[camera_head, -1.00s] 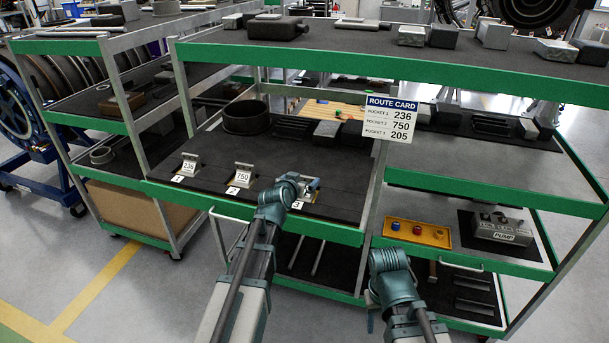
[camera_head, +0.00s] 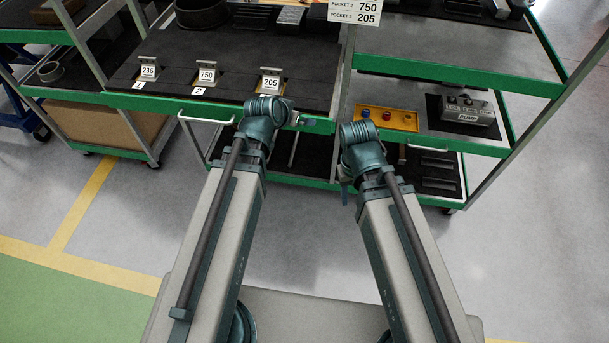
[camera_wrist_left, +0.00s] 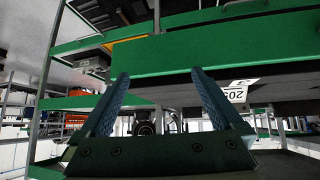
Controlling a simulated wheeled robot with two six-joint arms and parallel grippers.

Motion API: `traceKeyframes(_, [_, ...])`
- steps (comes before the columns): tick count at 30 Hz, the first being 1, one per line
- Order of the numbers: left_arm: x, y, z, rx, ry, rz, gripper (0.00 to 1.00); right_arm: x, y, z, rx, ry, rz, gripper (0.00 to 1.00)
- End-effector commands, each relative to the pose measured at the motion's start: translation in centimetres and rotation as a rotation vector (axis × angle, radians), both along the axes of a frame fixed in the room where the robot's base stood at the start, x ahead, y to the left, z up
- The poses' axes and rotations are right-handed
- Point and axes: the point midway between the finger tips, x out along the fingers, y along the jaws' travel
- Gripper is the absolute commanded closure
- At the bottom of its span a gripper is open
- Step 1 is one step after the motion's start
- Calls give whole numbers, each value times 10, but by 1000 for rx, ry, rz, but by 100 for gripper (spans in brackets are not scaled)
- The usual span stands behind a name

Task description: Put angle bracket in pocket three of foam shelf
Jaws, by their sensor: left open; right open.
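The angle bracket marked 205 (camera_head: 271,82) sits upright in the third pocket from the left of the dark foam shelf (camera_head: 120,76). Brackets 236 (camera_head: 148,69) and 750 (camera_head: 207,74) stand in pockets 1 and 2. My left gripper (camera_head: 300,120) is in front of the shelf's green edge, apart from the bracket. In the left wrist view its fingers (camera_wrist_left: 160,103) are spread and empty, with the 205 label (camera_wrist_left: 237,92) upside down beyond the right finger. My right gripper (camera_head: 345,190) is open, small and partly hidden below its wrist.
The route card (camera_head: 355,12) is cut off at the top; it reads 750 for pocket 2 and 205 for pocket 3. Floor in front is clear.

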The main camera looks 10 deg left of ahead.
Motion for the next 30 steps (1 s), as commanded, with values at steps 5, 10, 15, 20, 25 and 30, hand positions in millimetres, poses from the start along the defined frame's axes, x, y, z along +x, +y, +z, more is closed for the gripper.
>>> traceKeyframes(5, [-94, -57, -47, 130, 392, -99, 0, 0, 0, 0, 0, 0, 0, 50])
traceKeyframes(10, [-161, -65, -60, 274, 639, -88, 0, 0, 0, 0, 0, 0, 0, 50])
traceKeyframes(15, [-189, -63, -60, 350, 740, -65, 0, 0, 0, 0, 0, 0, 0, 50])
traceKeyframes(20, [-192, -62, -59, 358, 753, -59, 0, 0, 0, 0, 0, 0, 0, 50])
traceKeyframes(25, [-192, -62, -60, 357, 751, -60, 0, 0, 0, -1, 0, 0, 0, 50])
traceKeyframes(30, [-191, -62, -80, 357, 750, -62, 0, 0, 0, -20, 0, 0, 1, 50])
